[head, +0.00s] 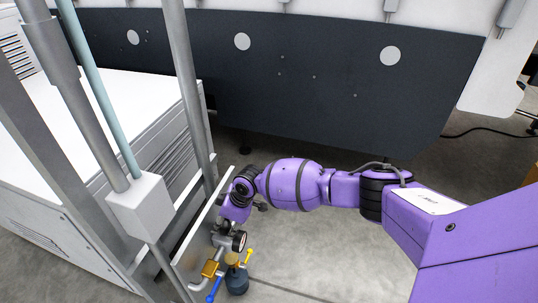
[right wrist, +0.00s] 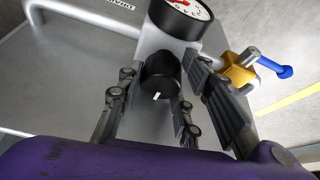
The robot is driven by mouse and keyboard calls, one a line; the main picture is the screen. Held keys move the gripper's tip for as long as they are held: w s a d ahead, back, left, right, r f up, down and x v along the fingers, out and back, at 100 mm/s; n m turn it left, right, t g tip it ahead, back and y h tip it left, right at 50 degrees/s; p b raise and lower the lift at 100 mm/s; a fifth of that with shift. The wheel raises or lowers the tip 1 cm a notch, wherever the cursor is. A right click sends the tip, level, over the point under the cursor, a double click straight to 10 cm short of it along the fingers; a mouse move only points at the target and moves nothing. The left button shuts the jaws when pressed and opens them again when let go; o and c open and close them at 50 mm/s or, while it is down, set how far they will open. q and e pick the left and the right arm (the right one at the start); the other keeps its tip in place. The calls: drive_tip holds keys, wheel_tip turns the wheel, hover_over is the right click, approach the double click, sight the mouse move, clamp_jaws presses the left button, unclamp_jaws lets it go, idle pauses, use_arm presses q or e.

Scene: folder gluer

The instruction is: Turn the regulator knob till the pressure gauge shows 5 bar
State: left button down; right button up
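The black regulator knob (right wrist: 161,74) with a white mark shows in the right wrist view, below the pressure gauge (right wrist: 184,14). The gauge has a white face and black rim, cut off by the picture's top edge; I cannot read its pressure. In the head view my right gripper (head: 228,224) is small and partly hidden against the fittings. My left gripper is out of view.
The grey panel (head: 190,257) and metal posts stand to the left. Open floor lies right of the fittings.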

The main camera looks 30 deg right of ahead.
drive_tip(key=shift+w+r, duration=0.2)
drive_tip(key=c, duration=0.5)
drive_tip(key=shift+o, duration=0.2)
drive_tip(key=shift+w+d+f+n+b, duration=0.15)
drive_tip(key=shift+n+b, duration=0.55)
drive_tip(key=shift+b, duration=0.3)
drive_tip(key=shift+n+g+y+b, duration=0.3)
drive_tip(key=shift+n+b, duration=0.4)
drive_tip(key=shift+b, duration=0.1)
drive_tip(key=shift+w+n+g+b, duration=0.1)
drive_tip(key=shift+n+g+b, duration=0.3)
drive_tip(key=shift+n+b, duration=0.6)
drive_tip(key=shift+n+y+b, duration=0.3)
drive_tip(key=shift+n, duration=0.1)
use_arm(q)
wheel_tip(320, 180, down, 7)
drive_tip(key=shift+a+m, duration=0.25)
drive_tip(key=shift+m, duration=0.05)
use_arm(e)
drive_tip(key=shift+n+g, duration=0.3)
drive_tip(key=shift+r, duration=0.2)
